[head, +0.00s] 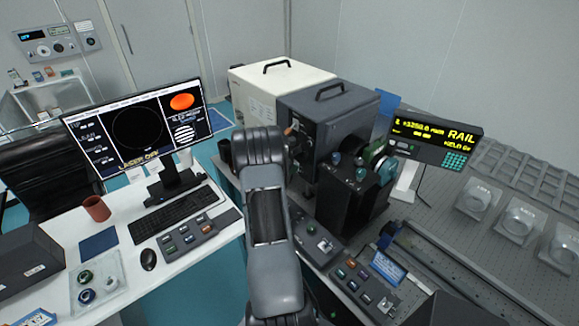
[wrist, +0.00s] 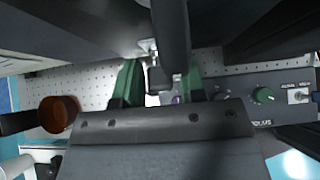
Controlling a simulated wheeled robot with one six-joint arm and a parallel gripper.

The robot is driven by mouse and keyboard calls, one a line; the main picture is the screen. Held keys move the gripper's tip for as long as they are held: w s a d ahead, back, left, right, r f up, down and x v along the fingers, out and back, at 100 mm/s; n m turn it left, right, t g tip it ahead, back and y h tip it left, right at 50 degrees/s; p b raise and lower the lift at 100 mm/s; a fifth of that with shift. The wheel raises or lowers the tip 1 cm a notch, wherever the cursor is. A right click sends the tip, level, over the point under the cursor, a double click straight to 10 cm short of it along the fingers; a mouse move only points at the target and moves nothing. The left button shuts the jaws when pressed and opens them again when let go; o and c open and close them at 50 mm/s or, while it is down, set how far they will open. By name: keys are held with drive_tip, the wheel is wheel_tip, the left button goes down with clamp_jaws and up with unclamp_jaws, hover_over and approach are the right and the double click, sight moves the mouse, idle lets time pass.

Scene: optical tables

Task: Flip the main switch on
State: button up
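In the wrist view, my gripper (wrist: 160,75) has its two green fingers apart. A small pale metal piece (wrist: 148,47) and a dark block (wrist: 164,76) show in the gap between them; I cannot tell whether the fingers touch either. Which part is the main switch is not clear. A control box (wrist: 262,98) with a green knob and a small metal toggle (wrist: 298,95) lies to the right of the fingers. In the head view my arm hides the gripper, which reaches toward the dark grey housing (head: 335,115).
A white housing (head: 262,88) stands beside the grey one. A black mount (head: 347,195) with knobs stands to the right of my arm, near a yellow-text display (head: 436,134). A copper-coloured cylinder (wrist: 60,113) is left of the fingers. A monitor (head: 140,125) stands on the white desk.

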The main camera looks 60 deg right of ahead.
drive_tip(key=shift+o, duration=1.1)
drive_tip(key=shift+a, duration=0.1)
drive_tip(key=b+v, duration=0.2)
drive_tip(key=v, duration=1.1)
drive_tip(key=shift+a+r+b, duration=0.25)
drive_tip(key=shift+b, duration=0.15)
drive_tip(key=shift+w, duration=0.1)
